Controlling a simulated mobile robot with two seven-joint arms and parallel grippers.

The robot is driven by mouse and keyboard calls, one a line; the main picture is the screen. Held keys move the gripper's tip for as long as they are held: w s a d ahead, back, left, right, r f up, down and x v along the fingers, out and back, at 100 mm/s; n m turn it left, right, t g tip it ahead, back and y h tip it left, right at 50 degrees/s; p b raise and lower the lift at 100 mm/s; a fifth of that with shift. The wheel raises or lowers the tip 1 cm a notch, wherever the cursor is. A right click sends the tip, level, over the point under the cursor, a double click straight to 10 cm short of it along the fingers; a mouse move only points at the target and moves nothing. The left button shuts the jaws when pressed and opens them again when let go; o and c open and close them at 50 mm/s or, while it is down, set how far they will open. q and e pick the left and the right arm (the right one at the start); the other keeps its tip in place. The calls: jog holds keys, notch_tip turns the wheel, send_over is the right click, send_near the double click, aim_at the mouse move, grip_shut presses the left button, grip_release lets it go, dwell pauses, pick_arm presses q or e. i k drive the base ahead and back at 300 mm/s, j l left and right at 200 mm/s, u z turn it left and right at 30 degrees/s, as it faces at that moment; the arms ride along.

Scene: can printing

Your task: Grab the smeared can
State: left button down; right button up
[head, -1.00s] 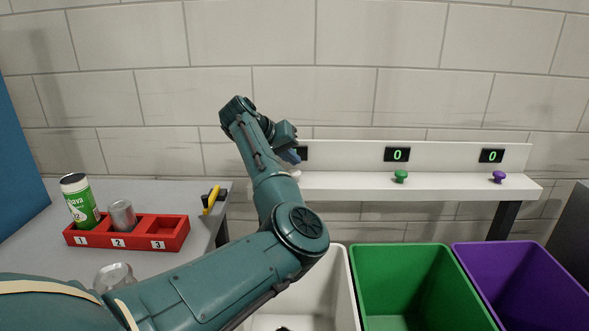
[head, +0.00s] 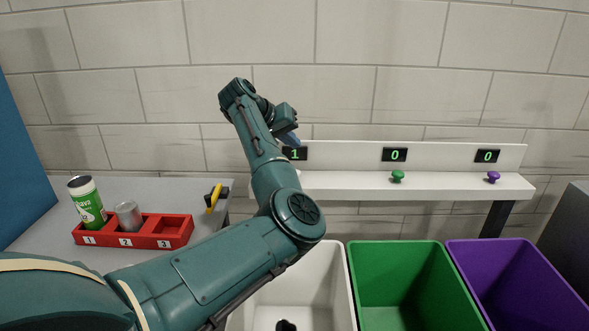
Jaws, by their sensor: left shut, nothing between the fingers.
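A green and white can (head: 90,207) with a dark top stands in slot 1 of the red holder (head: 165,240) at the left. A plain grey can (head: 129,216) stands in slot 2, and slot 3 looks empty. I cannot make out a smear on either can. My left gripper (head: 291,139) is shut and empty, up by the wall in front of the white shelf's left end, well away from the holder. My left arm covers part of the table. My right gripper is not in view.
The shelf (head: 440,186) carries a green knob (head: 397,176) and a purple knob (head: 493,177). Its left display (head: 295,154) reads 1, the others 0. White (head: 310,285), green (head: 400,275) and purple (head: 510,275) bins stand below. A small dark thing (head: 286,325) lies in the white bin. A yellow-black tool (head: 214,197) lies on the grey table (head: 190,193).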

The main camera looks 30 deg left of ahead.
aim_at(83, 193)
jog(key=k+l, duration=0.8)
